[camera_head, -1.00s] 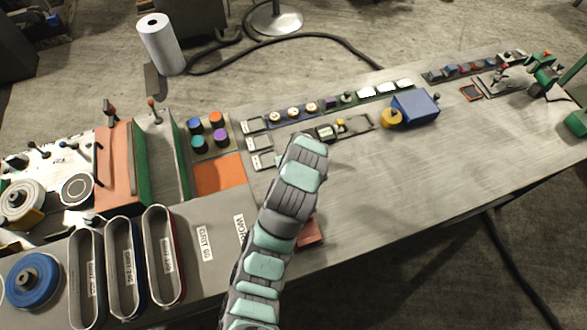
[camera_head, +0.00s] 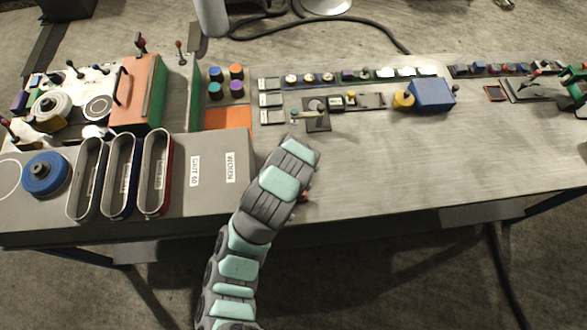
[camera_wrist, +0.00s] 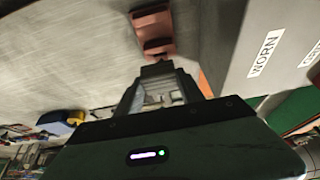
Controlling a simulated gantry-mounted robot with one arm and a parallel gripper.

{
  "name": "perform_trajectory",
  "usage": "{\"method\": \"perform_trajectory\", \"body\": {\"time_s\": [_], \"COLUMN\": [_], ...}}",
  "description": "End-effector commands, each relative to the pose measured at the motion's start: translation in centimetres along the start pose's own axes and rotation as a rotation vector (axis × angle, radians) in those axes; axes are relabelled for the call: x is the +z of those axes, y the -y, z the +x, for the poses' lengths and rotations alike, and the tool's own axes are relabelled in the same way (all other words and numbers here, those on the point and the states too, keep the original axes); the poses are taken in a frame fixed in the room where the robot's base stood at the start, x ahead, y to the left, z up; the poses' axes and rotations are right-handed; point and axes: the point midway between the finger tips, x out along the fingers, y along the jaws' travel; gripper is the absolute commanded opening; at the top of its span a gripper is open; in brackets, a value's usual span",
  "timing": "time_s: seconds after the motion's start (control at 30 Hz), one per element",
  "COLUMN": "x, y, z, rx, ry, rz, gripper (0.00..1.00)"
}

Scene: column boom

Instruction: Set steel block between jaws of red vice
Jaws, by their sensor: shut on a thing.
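The red vice (camera_wrist: 153,30) stands on the bench top, at the upper middle of the wrist view, with its two jaws showing as reddish blocks. In the head view my arm covers nearly all of it; only a small reddish bit shows (camera_head: 305,193). My gripper (camera_wrist: 157,74) points toward the vice in the wrist view, with its fingers closed on a small dark grey piece, the steel block (camera_wrist: 157,69). The block's tip appears close to the near side of the vice; I cannot tell if they touch. The head view hides my fingertips behind my arm.
A grey raised box with a WORN label (camera_wrist: 268,53) stands close to the right of the vice in the wrist view. A blue box (camera_head: 432,95) and yellow knob (camera_head: 403,100) sit farther right in the head view. The bench between is clear.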

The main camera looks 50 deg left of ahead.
Motion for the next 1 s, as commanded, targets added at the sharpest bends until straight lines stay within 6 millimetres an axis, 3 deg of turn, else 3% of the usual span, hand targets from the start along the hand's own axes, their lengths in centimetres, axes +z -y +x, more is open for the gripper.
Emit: {"method": "perform_trajectory", "body": {"time_s": [0.03,0.1,0.5,1.0], "x": [0.9,1.5,4.7,6.4], "y": [-0.1,-0.1,0.0,-0.1], "z": [2.1,3.6,10.9,15.4], "rx": [0.003,0.002,-0.003,0.000], "ry": [0.001,0.000,0.004,0.002], "rz": [-0.002,-0.001,0.002,0.001], "gripper": [0.00,0.00,0.00,0.00]}}
